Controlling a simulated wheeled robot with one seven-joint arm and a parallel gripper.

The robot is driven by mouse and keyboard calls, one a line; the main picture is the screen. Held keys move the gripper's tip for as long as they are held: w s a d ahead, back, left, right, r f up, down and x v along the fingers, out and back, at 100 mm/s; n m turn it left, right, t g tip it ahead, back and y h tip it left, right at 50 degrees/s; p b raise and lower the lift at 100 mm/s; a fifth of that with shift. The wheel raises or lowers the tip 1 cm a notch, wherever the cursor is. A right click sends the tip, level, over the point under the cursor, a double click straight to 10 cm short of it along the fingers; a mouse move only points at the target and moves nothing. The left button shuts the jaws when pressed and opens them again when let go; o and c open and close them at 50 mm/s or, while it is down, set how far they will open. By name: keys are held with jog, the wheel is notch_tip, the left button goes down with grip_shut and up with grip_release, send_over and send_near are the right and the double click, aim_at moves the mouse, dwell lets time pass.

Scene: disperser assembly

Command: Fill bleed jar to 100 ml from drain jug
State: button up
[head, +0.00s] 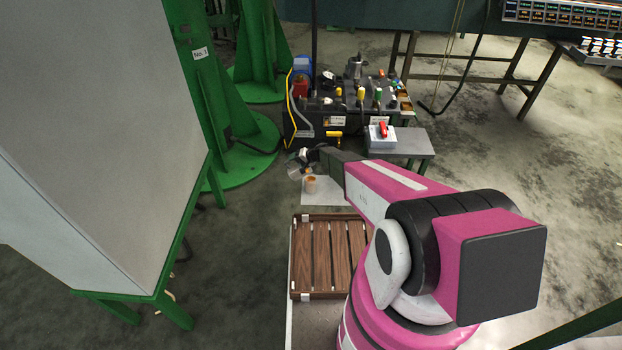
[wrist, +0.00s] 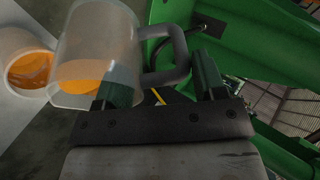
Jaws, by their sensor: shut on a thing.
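The drain jug is a translucent pitcher with orange liquid in it. In the wrist view the jug (wrist: 92,35) hangs at the fingers, with its grey handle between them. My gripper (wrist: 163,75) is shut on that handle. In the head view the jug (head: 294,171) looks tilted, just left of and above the bleed jar. The bleed jar (head: 311,184) stands on a white surface and holds orange liquid. In the wrist view the jar (wrist: 24,62) is at the left edge, partly behind the jug. I see no clear stream, and the jar's markings are unreadable.
A dark machine (head: 345,115) with coloured caps and hoses stands just behind the jar. A grey side table (head: 412,143) is at its right. A slatted wooden crate (head: 320,250) lies in front. Green columns (head: 215,110) and a large grey panel (head: 90,130) stand at left.

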jog(key=shift+d+r+y, duration=0.2)
jog(key=shift+r+y, duration=0.05)
jog(key=shift+y, duration=0.05)
dwell(0.7)
